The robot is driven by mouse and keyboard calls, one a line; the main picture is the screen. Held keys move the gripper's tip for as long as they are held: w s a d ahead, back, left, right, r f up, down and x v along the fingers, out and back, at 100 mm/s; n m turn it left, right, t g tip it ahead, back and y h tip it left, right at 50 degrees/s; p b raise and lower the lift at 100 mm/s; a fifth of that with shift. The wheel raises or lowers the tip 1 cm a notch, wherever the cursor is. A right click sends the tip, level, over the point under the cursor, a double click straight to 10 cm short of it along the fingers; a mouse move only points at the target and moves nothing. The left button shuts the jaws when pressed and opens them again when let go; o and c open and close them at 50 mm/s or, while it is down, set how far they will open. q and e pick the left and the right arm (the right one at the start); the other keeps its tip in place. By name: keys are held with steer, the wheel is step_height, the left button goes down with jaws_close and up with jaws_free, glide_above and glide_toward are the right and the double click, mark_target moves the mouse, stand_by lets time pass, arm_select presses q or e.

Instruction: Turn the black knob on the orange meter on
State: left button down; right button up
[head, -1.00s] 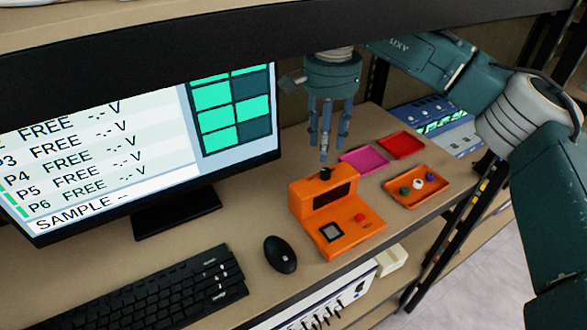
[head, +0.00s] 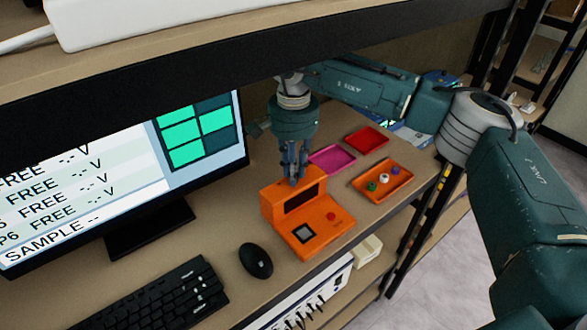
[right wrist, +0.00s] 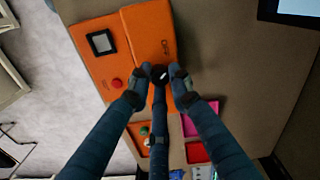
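The orange meter (head: 323,228) stands on the bench, with a dark display window, a small square panel and a red button. It also shows in the right wrist view (right wrist: 100,67). Its black knob (right wrist: 159,73), with a white mark, is on top of the raised rear block. My right gripper (head: 293,182) points down onto that block. Its three fingers are drawn in around the knob, and the fingertips (right wrist: 160,75) appear to touch its sides. In the head view the fingers hide most of the knob. My left gripper is out of view.
A monitor (head: 200,170), keyboard (head: 160,297) and black mouse (head: 256,261) are left of the meter. An orange tray (head: 362,190) with small coloured items, a pink tray (head: 330,160) and a red tray (head: 367,139) lie beyond it. A shelf edge (head: 200,75) hangs overhead.

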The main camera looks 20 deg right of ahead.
jaws_close()
steer(key=shift+f+m+b, duration=0.1)
steer(key=shift+m+b, duration=0.9)
steer(key=shift+b, duration=0.2)
steer(key=m+b, duration=0.3)
steer(key=m, duration=0.1)
steer(key=m+b, duration=0.2)
steer(key=m, duration=0.3)
arm_select(q)
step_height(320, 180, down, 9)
steer(key=b, duration=0.2)
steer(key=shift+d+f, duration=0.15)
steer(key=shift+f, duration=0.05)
arm_select(e)
steer(key=m, duration=0.4)
steer(key=shift+r+m, duration=0.25)
steer(key=shift+m, duration=0.15)
steer(key=shift+w, duration=0.1)
steer(key=o, duration=0.8)
jaws_free()
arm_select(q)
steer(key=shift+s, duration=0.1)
